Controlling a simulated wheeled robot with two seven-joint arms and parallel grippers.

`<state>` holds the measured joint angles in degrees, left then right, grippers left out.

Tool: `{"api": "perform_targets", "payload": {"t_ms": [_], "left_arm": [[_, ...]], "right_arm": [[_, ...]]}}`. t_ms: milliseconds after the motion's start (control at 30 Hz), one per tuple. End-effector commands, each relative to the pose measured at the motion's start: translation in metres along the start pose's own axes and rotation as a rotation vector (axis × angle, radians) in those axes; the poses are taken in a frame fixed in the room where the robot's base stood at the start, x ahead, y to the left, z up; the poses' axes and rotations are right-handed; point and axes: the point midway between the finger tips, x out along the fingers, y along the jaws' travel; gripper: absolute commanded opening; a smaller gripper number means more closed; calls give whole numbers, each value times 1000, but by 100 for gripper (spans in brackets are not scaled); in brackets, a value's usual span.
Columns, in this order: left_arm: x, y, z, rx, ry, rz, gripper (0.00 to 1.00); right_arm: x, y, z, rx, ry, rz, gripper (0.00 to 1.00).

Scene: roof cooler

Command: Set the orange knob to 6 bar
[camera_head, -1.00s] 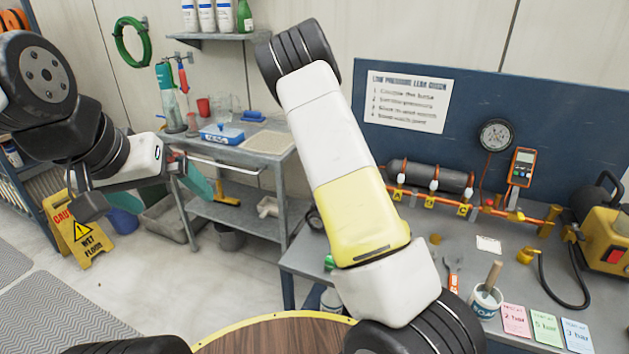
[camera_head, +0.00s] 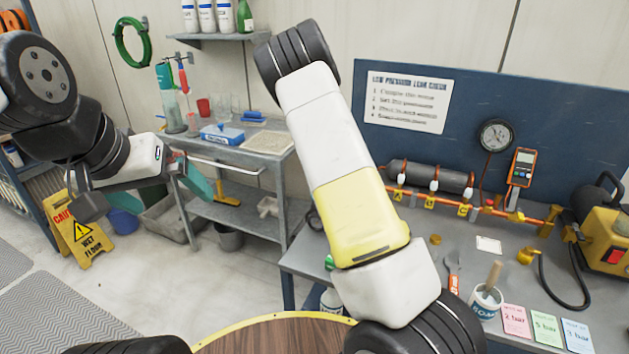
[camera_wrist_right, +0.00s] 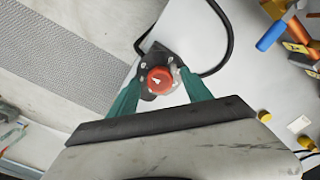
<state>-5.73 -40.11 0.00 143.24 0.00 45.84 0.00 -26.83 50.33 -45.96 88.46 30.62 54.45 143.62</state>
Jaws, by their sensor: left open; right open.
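The orange-red knob (camera_wrist_right: 160,80) shows in the right wrist view, with a small white mark on its face. It sits on a dark fitting (camera_wrist_right: 146,92) with a black hose beside it. My right gripper (camera_wrist_right: 160,94) is open, its two teal fingers on either side of the knob. I cannot tell whether they touch it. In the head view my right arm crosses the middle, and neither the knob nor the right gripper can be made out. My left gripper (camera_head: 194,180) is open and empty at the left, in front of the grey side table. The knob's setting is not readable.
A yellow machine (camera_head: 605,240) is at right. A wet-floor sign (camera_head: 82,230) stands at left.

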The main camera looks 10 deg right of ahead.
Motion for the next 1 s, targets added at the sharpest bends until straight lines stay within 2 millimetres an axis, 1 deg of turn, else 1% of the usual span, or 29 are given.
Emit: {"api": "perform_targets", "payload": {"t_ms": [67,167,400,500,600,700,1000], "left_arm": [[0,0,0,0,0,0,100],[0,0,0,0,0,0,100],[0,0,0,0,0,0,100],[0,0,0,0,0,0,100],[0,0,0,0,0,0,100],[0,0,0,0,0,0,100],[0,0,0,0,0,0,100]], "right_arm": [[-1,0,0,0,0,0,58],[-10,0,1,0,-2,0,58],[-50,0,1,-1,-4,0,58],[-65,0,1,-1,-3,0,58],[-74,0,1,-1,-2,0,58],[-78,0,1,-1,-1,0,58],[-79,0,0,-4,-1,2,58]]}}
